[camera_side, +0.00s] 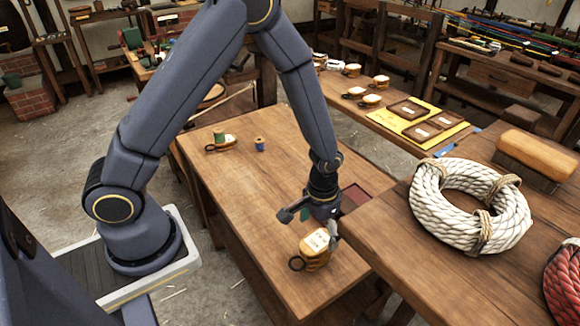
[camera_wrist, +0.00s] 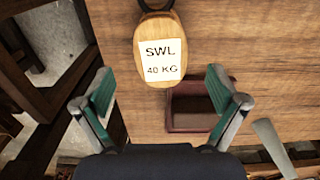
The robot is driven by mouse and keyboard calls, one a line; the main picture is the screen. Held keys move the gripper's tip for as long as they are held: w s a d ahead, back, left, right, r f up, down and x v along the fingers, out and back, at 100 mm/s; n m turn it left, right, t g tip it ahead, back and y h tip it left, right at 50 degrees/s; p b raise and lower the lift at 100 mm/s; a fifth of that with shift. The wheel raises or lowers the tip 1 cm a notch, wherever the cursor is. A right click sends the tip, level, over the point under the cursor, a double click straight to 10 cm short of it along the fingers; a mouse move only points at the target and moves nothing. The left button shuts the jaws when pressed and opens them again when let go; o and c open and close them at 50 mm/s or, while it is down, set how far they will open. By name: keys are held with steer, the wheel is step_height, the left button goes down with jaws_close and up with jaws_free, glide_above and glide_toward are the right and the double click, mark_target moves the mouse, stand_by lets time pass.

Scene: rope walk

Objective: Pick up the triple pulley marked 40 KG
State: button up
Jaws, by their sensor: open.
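A wooden pulley with a white label reading "SWL 40 KG" (camera_wrist: 160,48) lies ahead of and between my fingers in the wrist view. A dark ring is at its far end. In the side view the same pulley (camera_side: 314,254) sits near the front of the wooden table, its dark ring to the left. My gripper (camera_side: 310,217) is open just above and behind it, and its green-padded fingers (camera_wrist: 158,105) are spread wide with nothing between them. How many wheels the pulley has cannot be made out.
A dark red tray (camera_wrist: 190,107) lies on the table (camera_side: 225,185) close to my gripper. A raised bench with a white rope coil (camera_side: 430,200) stands right of it. A green spool pulley (camera_side: 220,140) and a blue spool (camera_side: 260,144) are farther back. The table's middle is clear.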

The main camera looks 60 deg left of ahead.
mark_target(317, 249)
steer(key=f, duration=0.8)
steer(key=shift+w+f, duration=0.1)
steer(key=shift+w, duration=0.1)
steer(key=shift+c, duration=0.2)
steer(key=c, duration=1.7)
